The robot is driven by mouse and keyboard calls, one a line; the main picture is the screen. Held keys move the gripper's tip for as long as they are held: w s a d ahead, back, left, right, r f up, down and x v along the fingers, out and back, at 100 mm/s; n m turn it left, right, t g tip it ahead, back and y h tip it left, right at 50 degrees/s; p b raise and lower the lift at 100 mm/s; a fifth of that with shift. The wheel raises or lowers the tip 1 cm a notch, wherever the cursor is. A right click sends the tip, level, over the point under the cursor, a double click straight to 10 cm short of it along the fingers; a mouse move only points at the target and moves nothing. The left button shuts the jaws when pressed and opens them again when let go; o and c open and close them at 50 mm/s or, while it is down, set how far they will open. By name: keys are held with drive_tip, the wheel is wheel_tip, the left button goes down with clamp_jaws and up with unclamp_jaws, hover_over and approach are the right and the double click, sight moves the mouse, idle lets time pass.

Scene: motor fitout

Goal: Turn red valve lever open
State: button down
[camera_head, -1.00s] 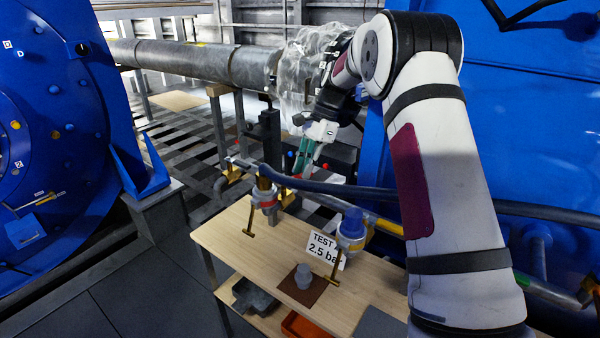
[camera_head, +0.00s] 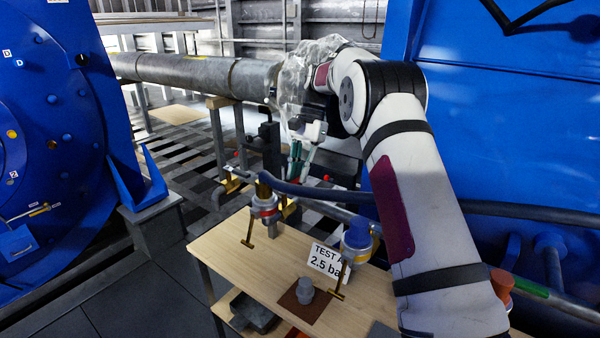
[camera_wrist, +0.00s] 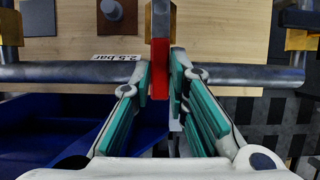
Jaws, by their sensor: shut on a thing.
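The red lever (camera_wrist: 160,70) stands upright in the middle of the wrist view, rising from the pipe (camera_wrist: 60,72). My gripper (camera_wrist: 161,82) has its green-padded fingers on both sides of the lever and is shut on it. Part of the lever between the pads is hidden.
A wooden workbench (camera_head: 225,243) carries a test sign (camera_head: 325,262), brass-handled valves and a grey fitting (camera_head: 304,290) on a brown pad. A dark hose (camera_head: 330,193) runs close below my gripper. Large blue machines (camera_head: 45,120) stand on both sides.

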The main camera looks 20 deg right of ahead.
drive_tip(key=c, duration=1.5)
unclamp_jaws()
drive_tip(key=shift+c, duration=0.2)
drive_tip(key=v, duration=0.7)
drive_tip(key=shift+r, duration=0.25)
